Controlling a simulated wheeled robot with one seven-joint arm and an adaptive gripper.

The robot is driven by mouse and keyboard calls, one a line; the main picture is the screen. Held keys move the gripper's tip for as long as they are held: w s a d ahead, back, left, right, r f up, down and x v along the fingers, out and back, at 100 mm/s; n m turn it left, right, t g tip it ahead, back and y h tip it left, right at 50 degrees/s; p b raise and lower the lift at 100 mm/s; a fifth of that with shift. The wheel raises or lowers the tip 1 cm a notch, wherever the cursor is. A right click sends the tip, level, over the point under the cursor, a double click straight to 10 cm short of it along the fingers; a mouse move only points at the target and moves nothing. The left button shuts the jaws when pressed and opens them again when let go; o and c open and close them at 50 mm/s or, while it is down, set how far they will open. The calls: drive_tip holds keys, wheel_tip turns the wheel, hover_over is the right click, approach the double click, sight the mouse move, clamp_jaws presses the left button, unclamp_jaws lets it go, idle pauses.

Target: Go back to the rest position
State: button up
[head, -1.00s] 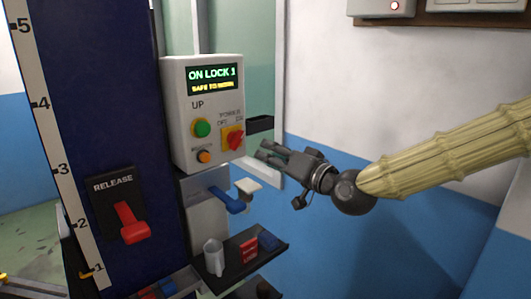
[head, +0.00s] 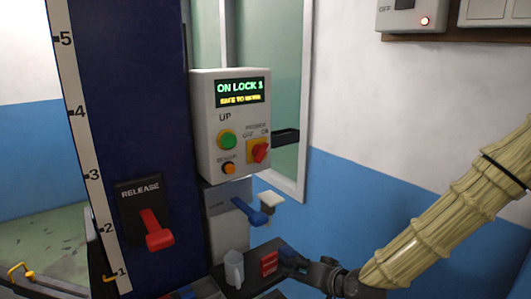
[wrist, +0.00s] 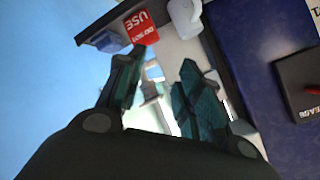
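My gripper (head: 298,264) is low at the right of the lift column in the head view, beside the small shelf and the red box. The control box (head: 230,122) reads "ON LOCK 1" in green. It has a green UP button (head: 227,139), an orange button (head: 228,169) and a red power knob (head: 260,152) on a yellow plate. A red release lever (head: 156,232) is on the blue column (head: 130,120).
A dark shelf (head: 240,284) holds a white mug (head: 234,269) and a red box (head: 268,262). A blue lever (head: 249,211) juts out above it. A wall box (head: 411,16) with a lit red lamp is at the upper right.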

drive_tip(key=s+d+f+g+h, duration=0.25)
drive_tip(key=s+f, duration=0.55)
drive_tip(key=f, duration=0.4)
drive_tip(key=s+d+f+g+h, duration=0.1)
drive_tip(key=s+d+f+g, duration=0.2)
drive_tip(key=s+f, duration=0.8)
drive_tip(key=s+d+f+g+h, duration=0.1)
drive_tip(key=s+d+f+g, duration=0.1)
drive_tip(key=s+d+f, duration=0.2)
drive_tip(key=s+d+f+n+g+h, duration=0.1)
drive_tip(key=s+d+f, duration=0.3)
drive_tip(key=s+f, duration=0.4)
drive_tip(key=s+g+h, duration=0.1)
drive_tip(key=s, duration=0.4)
drive_tip(key=shift+s+f+g, duration=0.3)
drive_tip(key=shift+f+g, duration=0.05)
drive_tip(key=shift+f, duration=0.05)
